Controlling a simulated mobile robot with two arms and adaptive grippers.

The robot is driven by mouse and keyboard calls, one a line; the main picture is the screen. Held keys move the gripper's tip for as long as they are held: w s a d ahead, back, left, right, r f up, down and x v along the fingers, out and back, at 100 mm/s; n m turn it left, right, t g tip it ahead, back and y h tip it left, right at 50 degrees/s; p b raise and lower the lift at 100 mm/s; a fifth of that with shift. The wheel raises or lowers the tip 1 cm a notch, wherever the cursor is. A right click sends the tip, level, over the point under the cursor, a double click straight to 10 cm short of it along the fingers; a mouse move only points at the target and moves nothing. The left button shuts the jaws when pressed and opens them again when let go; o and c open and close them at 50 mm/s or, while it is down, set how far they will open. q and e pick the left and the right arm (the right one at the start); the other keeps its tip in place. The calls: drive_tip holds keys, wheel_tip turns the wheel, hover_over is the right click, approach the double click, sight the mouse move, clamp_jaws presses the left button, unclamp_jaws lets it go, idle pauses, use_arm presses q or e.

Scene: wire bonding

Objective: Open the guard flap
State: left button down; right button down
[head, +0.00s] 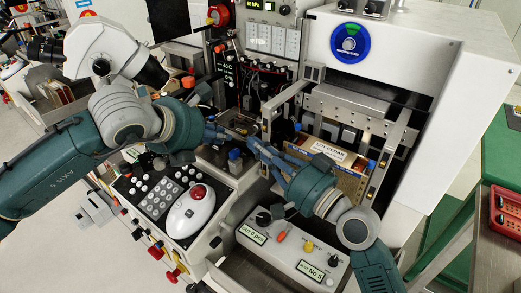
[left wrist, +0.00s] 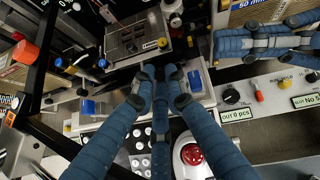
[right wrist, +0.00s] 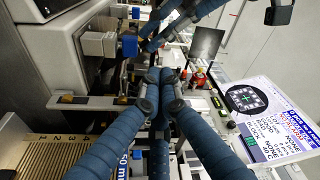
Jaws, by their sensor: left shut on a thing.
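My left gripper (head: 230,136) reaches over the bonder's work area in the head view. In the left wrist view its fingertips (left wrist: 163,78) are drawn together at the front edge of a metal work stage (left wrist: 130,42). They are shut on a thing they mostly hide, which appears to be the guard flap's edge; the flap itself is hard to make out. My right gripper (head: 258,147) is just right of the left one. In the right wrist view its fingertips (right wrist: 160,84) are together beside a metal rail (right wrist: 95,101), with nothing visible between them.
A blue block (left wrist: 195,80) stands close right of my left fingertips. A white mouse-like unit with a red button (head: 189,212) and a keypad are in front. A labelled magazine box (head: 328,152) is at the right, inside a metal frame. Free room is tight.

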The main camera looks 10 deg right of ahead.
drive_tip(key=x, duration=0.6)
drive_tip(key=shift+a+f, duration=0.1)
drive_tip(key=shift+a, duration=0.15)
